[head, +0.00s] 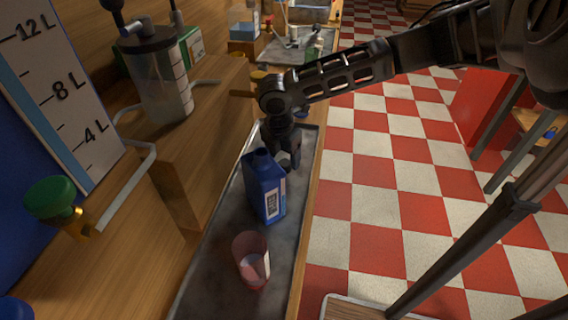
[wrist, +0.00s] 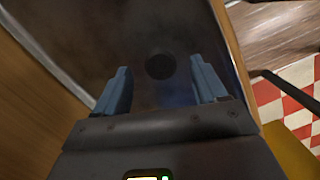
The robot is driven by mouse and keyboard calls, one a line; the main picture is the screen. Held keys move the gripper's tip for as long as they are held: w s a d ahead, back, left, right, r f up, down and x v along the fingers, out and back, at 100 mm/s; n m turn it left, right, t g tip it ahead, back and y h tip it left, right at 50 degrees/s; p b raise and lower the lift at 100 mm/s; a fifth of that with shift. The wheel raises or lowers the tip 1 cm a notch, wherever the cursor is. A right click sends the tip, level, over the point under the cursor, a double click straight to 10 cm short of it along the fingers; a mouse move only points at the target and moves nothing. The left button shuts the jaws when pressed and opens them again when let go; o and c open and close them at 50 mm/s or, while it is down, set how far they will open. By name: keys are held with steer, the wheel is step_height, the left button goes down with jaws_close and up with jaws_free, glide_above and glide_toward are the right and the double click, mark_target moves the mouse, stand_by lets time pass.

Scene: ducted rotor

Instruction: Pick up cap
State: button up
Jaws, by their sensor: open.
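The cap (wrist: 160,66) shows in the wrist view as a small dark round disc on the dark grey tray. It appears between the two blue fingers of my gripper (wrist: 161,72), touching neither in the picture. My gripper is open and empty, pointing down over the tray. How high the fingers are above the cap is hard to tell.
The tray (head: 215,262) runs along the counter's right edge. A translucent reddish cup (head: 251,262) stands on it, in front of the carton. Checkered floor (head: 380,200) lies right of the counter.

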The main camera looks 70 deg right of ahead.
steer(key=shift+s+d+f, duration=0.1)
steer(key=shift+f, duration=0.8)
steer(key=c, duration=1.1)
steer(key=shift+r, duration=0.1)
